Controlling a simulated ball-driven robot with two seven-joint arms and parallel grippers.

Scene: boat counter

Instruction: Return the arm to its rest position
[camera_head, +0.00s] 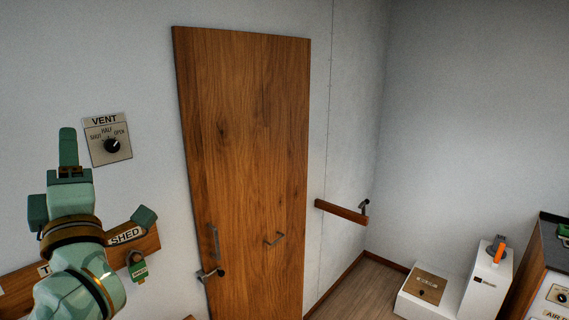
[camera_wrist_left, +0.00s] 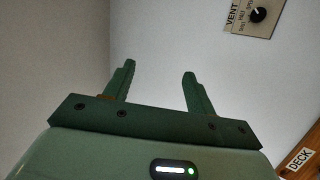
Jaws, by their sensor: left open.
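My left arm comes in from the lower left in the head view. Its green gripper (camera_head: 68,150) points up, left of the vent panel (camera_head: 107,138). In the left wrist view my left gripper (camera_wrist_left: 158,85) has its two fingers apart with nothing between them. My right gripper is in neither view.
A wooden key board (camera_head: 150,242) with a SHED label is on the wall behind my left arm. A closed wooden door (camera_head: 245,150) stands in the middle. A wooden rail (camera_head: 340,211), white boxes (camera_head: 478,296) and a cabinet (camera_head: 545,270) are at right. Some floor (camera_head: 357,283) is clear.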

